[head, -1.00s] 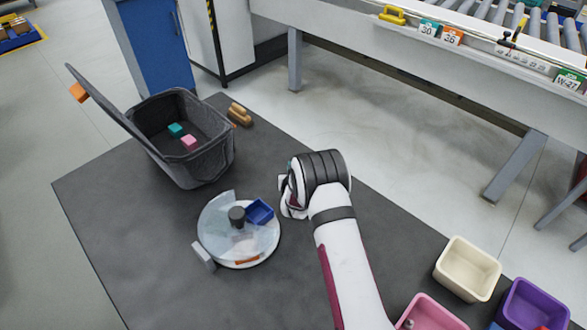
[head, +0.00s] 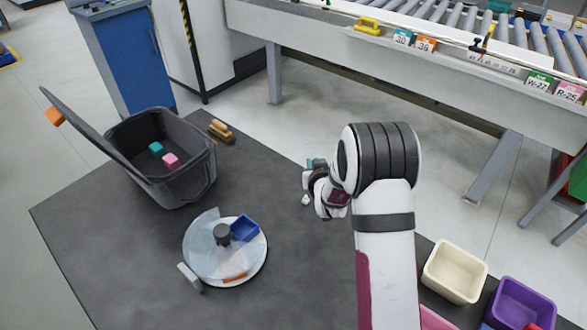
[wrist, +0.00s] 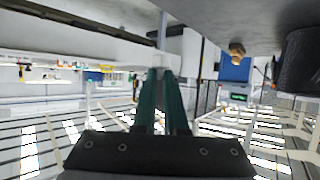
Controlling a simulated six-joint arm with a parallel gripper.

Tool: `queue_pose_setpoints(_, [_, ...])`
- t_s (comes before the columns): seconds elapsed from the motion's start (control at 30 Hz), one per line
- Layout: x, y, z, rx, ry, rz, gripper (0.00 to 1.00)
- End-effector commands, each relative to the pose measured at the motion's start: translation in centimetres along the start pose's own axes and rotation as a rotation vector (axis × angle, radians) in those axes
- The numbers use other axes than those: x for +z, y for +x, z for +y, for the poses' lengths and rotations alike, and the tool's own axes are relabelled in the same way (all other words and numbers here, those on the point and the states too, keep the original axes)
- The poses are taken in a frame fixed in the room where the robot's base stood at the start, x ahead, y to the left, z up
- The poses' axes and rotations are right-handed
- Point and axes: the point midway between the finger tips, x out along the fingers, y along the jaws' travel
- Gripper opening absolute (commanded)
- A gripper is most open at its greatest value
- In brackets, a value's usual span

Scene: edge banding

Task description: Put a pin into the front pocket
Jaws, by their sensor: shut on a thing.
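My gripper (head: 316,168) is raised over the far right part of the dark mat, with its teal fingers mostly hidden behind my wrist. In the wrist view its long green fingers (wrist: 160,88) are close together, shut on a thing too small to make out. I cannot identify a pin. A round white turntable (head: 257,268) with a clear cover and a grey knob (head: 222,233) stands to the lower left of my gripper, apart from it. A blue tray (head: 245,228) sits at its far right side. An orange piece (head: 235,277) shows at its near edge. I cannot tell which part is the front pocket.
An open dark grey bin (head: 190,185) holds a teal block (head: 156,149) and a pink block (head: 171,160). Cream (head: 454,272) and purple (head: 520,305) bins stand at the right. The mat (head: 110,240) is clear left of the turntable.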

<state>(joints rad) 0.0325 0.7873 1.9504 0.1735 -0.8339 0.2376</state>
Motion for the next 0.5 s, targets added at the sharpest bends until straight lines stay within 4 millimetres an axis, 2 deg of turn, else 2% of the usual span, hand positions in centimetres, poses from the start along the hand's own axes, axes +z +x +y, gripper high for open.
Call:
queue_pose_setpoints(0.2, [-0.39,-0.71,1.03,0.000,0.000,0.000,0.00])
queue_pose_setpoints(0.4, [-0.41,-0.69,0.97,-0.001,-0.001,0.000,0.00])
queue_pose_setpoints(0.5, [-0.67,-1.03,0.17,-0.028,-0.016,0.005,0.00])
